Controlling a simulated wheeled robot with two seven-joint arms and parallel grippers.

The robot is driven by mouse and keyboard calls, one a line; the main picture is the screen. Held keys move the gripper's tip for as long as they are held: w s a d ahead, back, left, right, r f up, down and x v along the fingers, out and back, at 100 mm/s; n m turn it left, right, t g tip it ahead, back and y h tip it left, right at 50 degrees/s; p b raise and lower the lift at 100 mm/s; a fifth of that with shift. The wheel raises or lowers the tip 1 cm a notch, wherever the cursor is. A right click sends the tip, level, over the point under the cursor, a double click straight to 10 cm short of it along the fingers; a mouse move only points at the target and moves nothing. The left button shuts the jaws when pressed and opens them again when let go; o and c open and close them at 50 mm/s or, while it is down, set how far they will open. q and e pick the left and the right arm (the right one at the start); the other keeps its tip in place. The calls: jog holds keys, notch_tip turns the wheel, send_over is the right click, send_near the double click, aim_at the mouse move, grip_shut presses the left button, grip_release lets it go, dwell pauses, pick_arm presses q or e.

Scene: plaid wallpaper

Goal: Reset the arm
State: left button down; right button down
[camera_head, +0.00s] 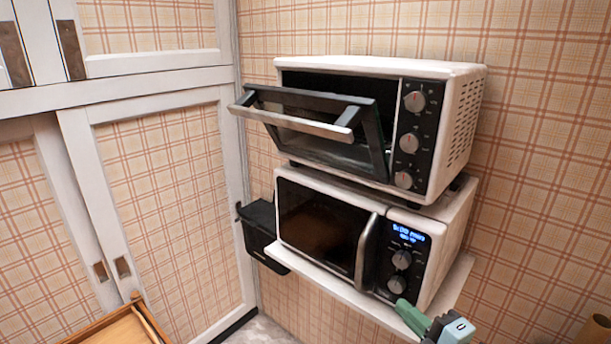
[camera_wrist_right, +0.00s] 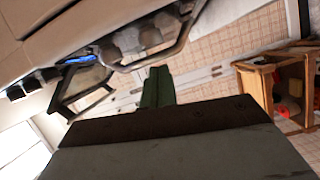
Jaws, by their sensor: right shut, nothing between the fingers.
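My right gripper (camera_head: 410,316) shows at the bottom of the head view, below and in front of the microwave's control side. Its green fingers are together with nothing between them. In the right wrist view the green fingers (camera_wrist_right: 157,88) point away from the camera, also shut and empty. My left gripper is in neither view. The white toaster oven (camera_head: 455,110) stands on top of the microwave, and its door (camera_head: 315,125) hangs partly open. The white microwave (camera_head: 440,215) below it has its door closed and a lit blue display.
The microwave rests on a white wall shelf (camera_head: 330,297). A black bin-like box (camera_head: 258,228) hangs left of it. White plaid-panelled doors (camera_head: 165,190) stand at the left. A wooden tray or box (camera_head: 115,328) is at the lower left. A wooden box (camera_wrist_right: 290,80) with red items shows in the wrist view.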

jog(key=s+d+f+m+g+h, duration=0.3)
jog(key=s+f+m+g+h, duration=0.3)
jog(key=s+f+m+h, duration=0.65)
jog(key=s+a+m+g+y, duration=0.3)
jog(key=s+m+g+y, duration=0.3)
jog(key=s, duration=0.6)
notch_tip(320, 180, down, 31)
jog(key=s+g+b, duration=0.2)
jog(key=b, duration=0.3)
jog(key=s+d+f+g+h+b, duration=0.1)
jog(key=s+d+f+b, duration=0.2)
jog(key=s+f, duration=1.2)
jog(key=shift+s+d+f, duration=0.2)
jog(key=shift+s+f, duration=0.15)
jog(key=shift+f, duration=0.6)
